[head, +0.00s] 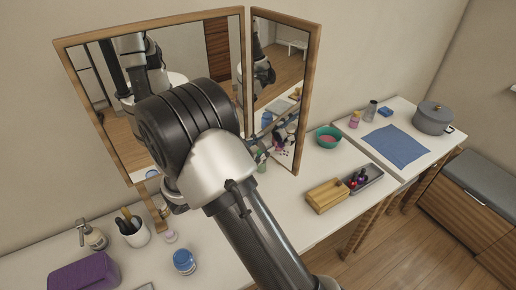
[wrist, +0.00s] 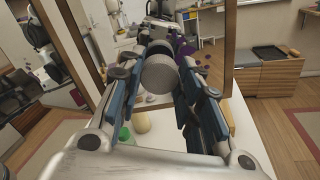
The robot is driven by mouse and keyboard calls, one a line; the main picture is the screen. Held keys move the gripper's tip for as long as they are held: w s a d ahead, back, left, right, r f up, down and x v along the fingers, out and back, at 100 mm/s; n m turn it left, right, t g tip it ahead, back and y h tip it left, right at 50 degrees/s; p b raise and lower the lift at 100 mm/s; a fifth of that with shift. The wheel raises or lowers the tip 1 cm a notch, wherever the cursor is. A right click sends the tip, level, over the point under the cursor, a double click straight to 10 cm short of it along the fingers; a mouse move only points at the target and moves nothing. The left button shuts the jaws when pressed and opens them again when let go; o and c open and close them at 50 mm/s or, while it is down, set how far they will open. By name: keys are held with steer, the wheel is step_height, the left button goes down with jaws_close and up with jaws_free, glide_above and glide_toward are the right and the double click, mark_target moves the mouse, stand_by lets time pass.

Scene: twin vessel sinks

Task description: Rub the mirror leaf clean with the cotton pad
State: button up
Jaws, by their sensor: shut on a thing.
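The mirror leaf (head: 285,65) is the narrow right-hand panel of a wood-framed folding mirror, angled out from the wide panel (head: 225,50). Dark purple smudges (head: 283,150) show low on it in the head view. In the wrist view, purple spots (wrist: 183,47) lie on the leaf just beyond and right of the pad. I cannot tell whether the pad touches the glass. In the head view my arm mostly hides the gripper and pad.
The counter holds a teal bowl (head: 328,137), a bamboo box (head: 327,195) and a dark tray (head: 365,180) right of the leaf. A blue jar (head: 184,262), a brush cup (head: 133,231) and a purple bag (head: 84,272) stand at left.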

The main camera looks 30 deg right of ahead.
mark_target(291, 150)
steer(key=shift+x, duration=1.15)
steer(key=shift+s+d, duration=0.1)
steer(key=shift+s, duration=0.75)
steer(key=shift+s+d, duration=0.15)
steer(key=shift+s, duration=0.75)
steer(key=shift+s+d, duration=0.25)
steer(key=shift+s, duration=0.6)
steer(key=shift+s+d, duration=0.3)
steer(key=shift+s, duration=0.55)
steer(key=shift+w+a, duration=0.3)
steer(key=shift+w, duration=0.8)
steer(key=shift+w+a, duration=0.3)
steer(key=shift+w, duration=0.85)
steer(key=shift+w+a, duration=0.3)
steer(key=shift+w, duration=0.8)
steer(key=shift+d+r+p, duration=0.1)
steer(key=shift+r+p, duration=0.35)
steer(key=shift+r, duration=0.1)
steer(key=shift+s+d+f, duration=0.1)
steer(key=shift+s+d, duration=0.15)
steer(key=shift+s, duration=0.9)
steer(key=shift+s+d+r, duration=0.1)
steer(key=shift+s+d, duration=0.15)
steer(key=shift+s, duration=0.85)
steer(key=shift+s+d+f, duration=0.1)
steer(key=shift+s+d, duration=0.15)
steer(key=shift+s, duration=0.9)
